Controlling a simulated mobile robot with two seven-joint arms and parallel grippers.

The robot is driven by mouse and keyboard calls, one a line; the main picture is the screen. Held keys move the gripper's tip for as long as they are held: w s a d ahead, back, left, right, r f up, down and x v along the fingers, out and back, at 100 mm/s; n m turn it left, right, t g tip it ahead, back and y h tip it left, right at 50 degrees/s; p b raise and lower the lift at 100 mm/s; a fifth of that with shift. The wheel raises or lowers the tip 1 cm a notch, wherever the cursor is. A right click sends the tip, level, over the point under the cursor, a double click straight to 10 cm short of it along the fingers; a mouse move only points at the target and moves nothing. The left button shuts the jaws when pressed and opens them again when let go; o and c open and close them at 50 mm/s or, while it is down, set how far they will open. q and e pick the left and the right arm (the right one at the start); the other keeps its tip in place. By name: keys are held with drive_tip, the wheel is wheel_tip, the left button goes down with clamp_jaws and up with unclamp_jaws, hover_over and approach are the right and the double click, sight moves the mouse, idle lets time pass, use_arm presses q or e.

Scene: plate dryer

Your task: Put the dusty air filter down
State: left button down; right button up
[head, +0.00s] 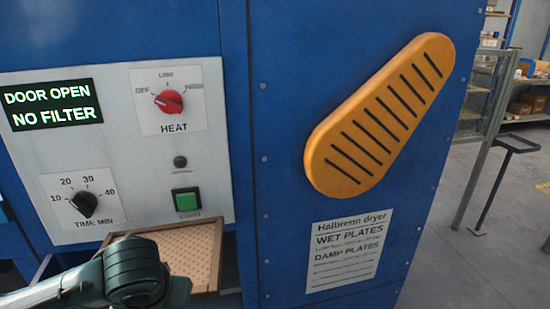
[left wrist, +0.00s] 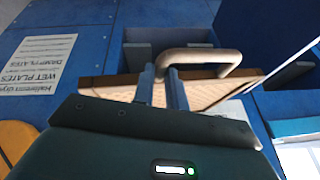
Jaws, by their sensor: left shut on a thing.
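The air filter (head: 190,252) is a flat tan panel with a brown frame. In the head view it is at the lower left, just below the control panel. My left arm's dark wrist covers part of it. In the left wrist view the filter (left wrist: 208,93) shows with its tan loop handle (left wrist: 208,56). My left gripper (left wrist: 163,80) is shut on the filter at the handle. Its fingertips do not show in the head view. A blue recess (left wrist: 165,38) in the machine front opens behind the filter. My right gripper is in neither view.
The blue dryer has a control panel (head: 112,150) whose display (head: 52,106) reads DOOR OPEN, NO FILTER. An orange slotted cover (head: 380,115) and a printed sign (head: 346,249) are to the right. Open grey floor (head: 490,250), a railing and shelves lie at the far right.

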use_arm(q)
drive_tip(key=shift+s+r, duration=0.1)
drive_tip(key=shift+r, duration=0.1)
idle(0.4)
